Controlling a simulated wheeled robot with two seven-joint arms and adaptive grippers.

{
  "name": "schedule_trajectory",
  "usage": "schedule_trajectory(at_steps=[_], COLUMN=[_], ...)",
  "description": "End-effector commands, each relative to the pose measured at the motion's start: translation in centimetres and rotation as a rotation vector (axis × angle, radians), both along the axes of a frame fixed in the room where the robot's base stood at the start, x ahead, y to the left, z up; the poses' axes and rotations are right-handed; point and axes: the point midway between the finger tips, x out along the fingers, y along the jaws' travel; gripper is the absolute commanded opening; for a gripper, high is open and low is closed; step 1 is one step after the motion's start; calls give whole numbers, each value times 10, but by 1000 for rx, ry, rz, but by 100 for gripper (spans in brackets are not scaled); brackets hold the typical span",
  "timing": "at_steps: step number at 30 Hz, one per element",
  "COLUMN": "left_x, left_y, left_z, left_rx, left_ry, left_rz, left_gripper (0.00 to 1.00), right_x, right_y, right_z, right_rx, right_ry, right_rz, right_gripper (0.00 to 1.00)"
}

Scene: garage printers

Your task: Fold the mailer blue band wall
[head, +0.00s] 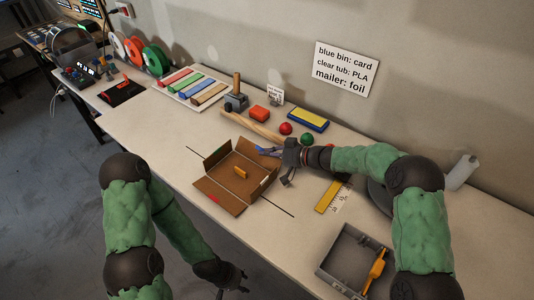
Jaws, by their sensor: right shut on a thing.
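The open cardboard mailer (223,190) lies on the table with its walls folded out at different angles. A small orange-yellow piece (240,173) lies inside. A green band marks its upper-left wall, and a red band marks its lower-left wall. The blue band wall (267,151) is at the mailer's upper right, partly hidden by my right gripper (277,161), which is shut on it. My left gripper (232,285) hangs low in front of the table edge, away from the mailer, with its fingers apart and empty.
A wooden rod (250,130), red ball (285,128) and green ball (307,139) lie behind the mailer. A yellow ruler (327,196) and grey tray (345,257) are to the right. Table space left of the mailer is clear.

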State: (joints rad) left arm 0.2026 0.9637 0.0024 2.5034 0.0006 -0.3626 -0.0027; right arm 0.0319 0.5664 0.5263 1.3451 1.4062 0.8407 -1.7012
Motion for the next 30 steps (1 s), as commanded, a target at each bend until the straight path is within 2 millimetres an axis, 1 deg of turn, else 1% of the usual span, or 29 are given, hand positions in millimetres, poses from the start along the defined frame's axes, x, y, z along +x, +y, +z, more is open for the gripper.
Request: schedule_trajectory(at_steps=[9, 12, 23, 24, 26, 27, 30], left_x=[0, 0, 0, 0, 0, 0, 0], left_y=[0, 0, 0, 0, 0, 0, 0], left_z=[-21, -25, -25, -25, -25, -25, -25], left_rx=[0, 0, 0, 0, 0, 0, 0], left_ry=[0, 0, 0, 0, 0, 0, 0], left_rz=[0, 0, 0, 0, 0, 0, 0], left_gripper=[40, 40, 40, 40, 40, 40, 40], right_x=[6, 7, 7, 7, 7, 7, 7], right_y=[-4, -5, -5, -5, -5, -5, -5], right_z=[-10, -12, -11, -11, -11, -11, -10], right_rx=[103, 131, 146, 146, 146, 146, 145], right_ry=[136, 177, 199, 199, 199, 199, 198], right_rz=[-1, 0, 0, 0, 0, 0, 1], right_gripper=[0, 0, 0, 13, 30, 33, 33])
